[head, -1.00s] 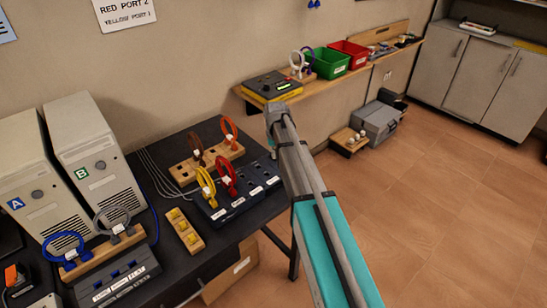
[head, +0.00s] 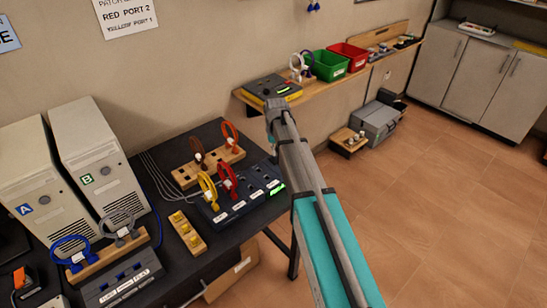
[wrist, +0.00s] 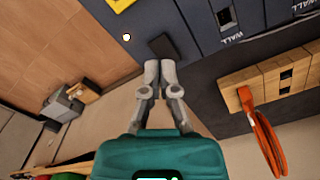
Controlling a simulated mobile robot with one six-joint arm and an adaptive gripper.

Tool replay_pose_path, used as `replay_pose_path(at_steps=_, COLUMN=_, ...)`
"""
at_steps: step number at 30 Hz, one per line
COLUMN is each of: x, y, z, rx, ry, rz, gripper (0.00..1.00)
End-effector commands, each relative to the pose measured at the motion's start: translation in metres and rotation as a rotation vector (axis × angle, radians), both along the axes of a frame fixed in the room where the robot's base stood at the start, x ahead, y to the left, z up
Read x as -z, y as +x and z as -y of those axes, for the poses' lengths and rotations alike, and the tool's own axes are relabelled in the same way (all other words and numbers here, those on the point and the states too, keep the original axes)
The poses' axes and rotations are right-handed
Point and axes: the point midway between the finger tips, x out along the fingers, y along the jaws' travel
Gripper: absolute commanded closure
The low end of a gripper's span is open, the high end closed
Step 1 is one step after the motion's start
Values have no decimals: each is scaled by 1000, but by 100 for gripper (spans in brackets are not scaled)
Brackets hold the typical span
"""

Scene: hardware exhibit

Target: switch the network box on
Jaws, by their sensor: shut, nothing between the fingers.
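The network box (head: 238,212) is a dark panel on the black table in the head view, with a yellow cable (head: 208,190) and a red cable (head: 228,180) plugged in. A green light glows at its right end. In the wrist view the box (wrist: 195,38) shows sockets labelled WALL, a dark raised switch (wrist: 162,46) and a small bright lamp (wrist: 127,37). My gripper (wrist: 159,66) is shut and empty, its tips right at the switch's near edge; I cannot tell whether they touch. My arm hides the gripper in the head view.
A wooden cable rack (head: 207,168) with brown and orange cables stands behind the box. Two computers, A (head: 38,180) and B (head: 97,165), stand left. Floor at right is clear.

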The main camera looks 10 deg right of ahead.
Motion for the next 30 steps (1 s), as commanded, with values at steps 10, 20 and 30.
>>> replay_pose_path(at_steps=10, x=-23, y=0, z=0, rx=0, ry=0, rz=0, gripper=100)
replay_pose_path(at_steps=20, x=-34, y=0, z=0, rx=0, ry=0, rz=0, gripper=100)
replay_pose_path(at_steps=30, x=-34, y=0, z=0, rx=0, ry=0, rz=0, gripper=100)
